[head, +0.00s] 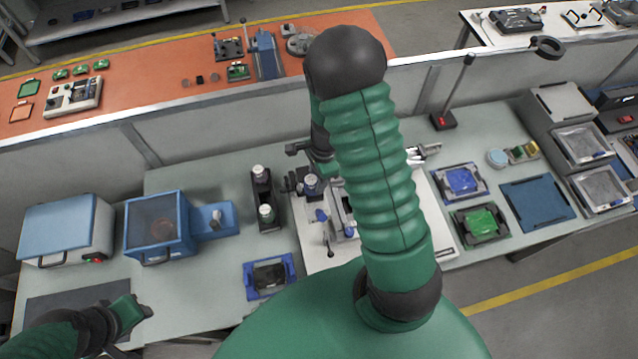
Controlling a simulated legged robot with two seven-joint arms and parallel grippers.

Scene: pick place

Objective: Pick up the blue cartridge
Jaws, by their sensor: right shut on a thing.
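A small dark blue piece with a pale top, which looks like the blue cartridge (312,186), shows by the white fixture plate near the middle of the bench. My right gripper (306,168) is just above it and is shut on it; my large green forearm hides much of the jaws and the contact.
A blue box with a dark window (157,224) and a white-blue case (66,230) stand at left. A blue-framed tray (269,291) lies in front. Blue (463,182) and green trays (480,222) and a blue mat (537,200) lie at right.

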